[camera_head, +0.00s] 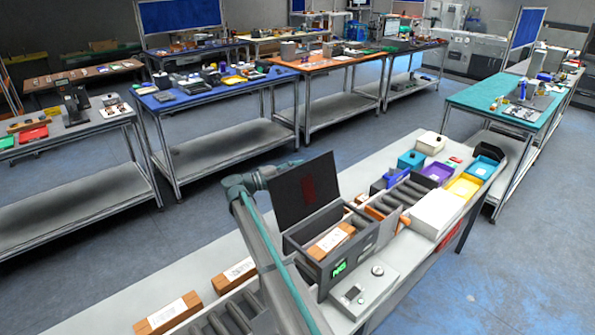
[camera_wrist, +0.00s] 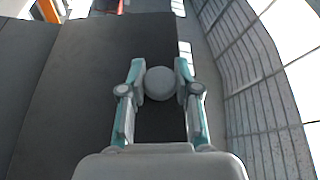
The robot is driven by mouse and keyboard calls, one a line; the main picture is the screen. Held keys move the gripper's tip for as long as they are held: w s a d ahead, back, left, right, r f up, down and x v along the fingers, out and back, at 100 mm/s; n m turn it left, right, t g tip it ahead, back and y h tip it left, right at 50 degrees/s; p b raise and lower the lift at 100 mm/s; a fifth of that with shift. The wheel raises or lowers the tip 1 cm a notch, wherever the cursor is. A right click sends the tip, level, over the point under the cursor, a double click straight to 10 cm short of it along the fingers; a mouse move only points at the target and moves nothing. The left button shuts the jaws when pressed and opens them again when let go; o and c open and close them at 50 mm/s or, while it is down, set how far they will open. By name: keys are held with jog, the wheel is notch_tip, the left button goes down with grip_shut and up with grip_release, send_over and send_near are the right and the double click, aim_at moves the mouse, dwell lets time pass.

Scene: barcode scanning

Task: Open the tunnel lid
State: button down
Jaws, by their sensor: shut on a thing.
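The tunnel (camera_head: 314,274) is a dark grey box on the white table, with a lit green display on its front. Its dark lid (camera_head: 303,190), with a red mark, stands raised and upright at the tunnel's left side. An orange-brown box with a white label (camera_head: 331,240) shows inside the open tunnel. In the wrist view, my gripper (camera_wrist: 160,78) is shut on a round grey knob (camera_wrist: 160,85), against the dark face of the lid (camera_wrist: 85,85). In the head view, my arm reaches to the lid's left edge; the fingers are hidden behind the lid.
A small white device (camera_head: 356,291) sits in front of the tunnel. Coloured bins, including a yellow one (camera_head: 462,187), and a white box (camera_head: 435,214) stand at right.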

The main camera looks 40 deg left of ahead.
aim_at(302, 171)
jog(key=shift+s+d+r+m+g+b, duration=0.15)
jog(key=shift+d+m+b, duration=0.4)
jog(key=shift+b, duration=0.55)
jog(key=shift+s+d+r+m+g+b, duration=0.15)
jog(key=shift+d+m+b, duration=0.2)
jog(key=shift+d+b, duration=0.55)
jog(key=shift+d+r+m+y+b, duration=0.3)
jog(key=shift+d+r+m+b, duration=0.15)
jog(key=shift+b, duration=0.35)
jog(key=shift+a, duration=0.1)
jog(key=c, duration=0.8)
grip_release()
jog(key=shift+c, duration=0.2)
jog(key=shift+s+a, duration=0.1)
jog(key=shift+s, duration=0.05)
jog(key=v, duration=1.1)
jog(key=shift+s+a, duration=0.25)
jog(key=shift+a, duration=0.05)
jog(key=shift+r, duration=0.1)
